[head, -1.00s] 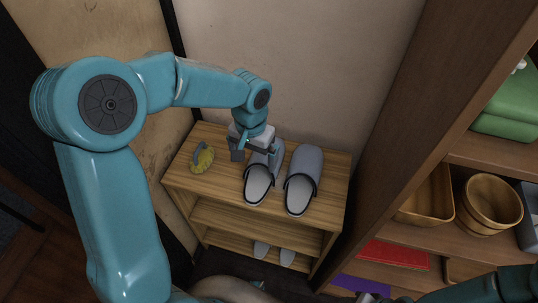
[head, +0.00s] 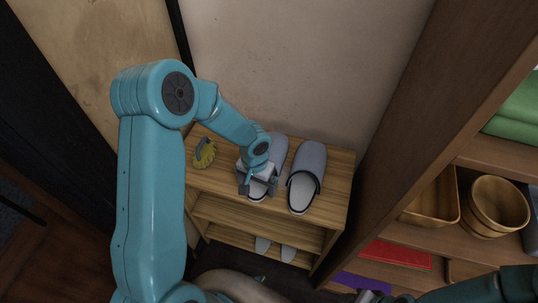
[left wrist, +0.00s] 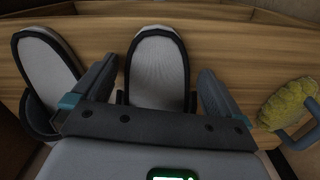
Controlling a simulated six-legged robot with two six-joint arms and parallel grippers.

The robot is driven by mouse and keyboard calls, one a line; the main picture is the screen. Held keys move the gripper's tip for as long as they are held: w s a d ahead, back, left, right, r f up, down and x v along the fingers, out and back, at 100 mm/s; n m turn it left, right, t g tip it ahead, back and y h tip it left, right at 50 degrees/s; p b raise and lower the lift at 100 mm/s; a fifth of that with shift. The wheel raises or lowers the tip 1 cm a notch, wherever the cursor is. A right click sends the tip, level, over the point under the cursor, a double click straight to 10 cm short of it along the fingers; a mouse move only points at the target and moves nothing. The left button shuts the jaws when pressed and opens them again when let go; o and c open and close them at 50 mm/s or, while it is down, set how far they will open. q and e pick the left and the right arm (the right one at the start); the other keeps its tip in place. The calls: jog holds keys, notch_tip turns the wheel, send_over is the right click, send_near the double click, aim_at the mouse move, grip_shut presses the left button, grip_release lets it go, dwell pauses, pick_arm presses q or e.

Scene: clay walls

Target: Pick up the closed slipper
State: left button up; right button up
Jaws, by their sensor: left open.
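Two grey closed slippers with pale insoles lie side by side on top of the wooden rack. My open left gripper (head: 258,187) is over the left slipper (head: 281,146), hiding part of it. In the left wrist view this slipper (left wrist: 159,62) lies between the two spread fingers, which are apart from it at the sides. The right slipper (head: 308,162) is uncovered, and in the left wrist view it (left wrist: 45,62) is left of the fingers. My right gripper (head: 369,297) is only partly visible at the bottom edge; its jaws are unclear.
A yellow brush with a grey handle (head: 205,153) lies on the rack top (head: 338,182), left of the slippers. Another pale pair (head: 264,244) is low in the rack. A wall stands behind; a tall shelf (head: 385,130) with wooden containers (head: 496,205) is at right.

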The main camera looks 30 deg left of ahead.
pick_arm(q)
jog(key=shift+w+f, duration=0.1)
jog(key=shift+f, duration=0.2)
jog(key=shift+d+r, duration=0.1)
jog(key=shift+r, duration=0.05)
jog(key=c, duration=1)
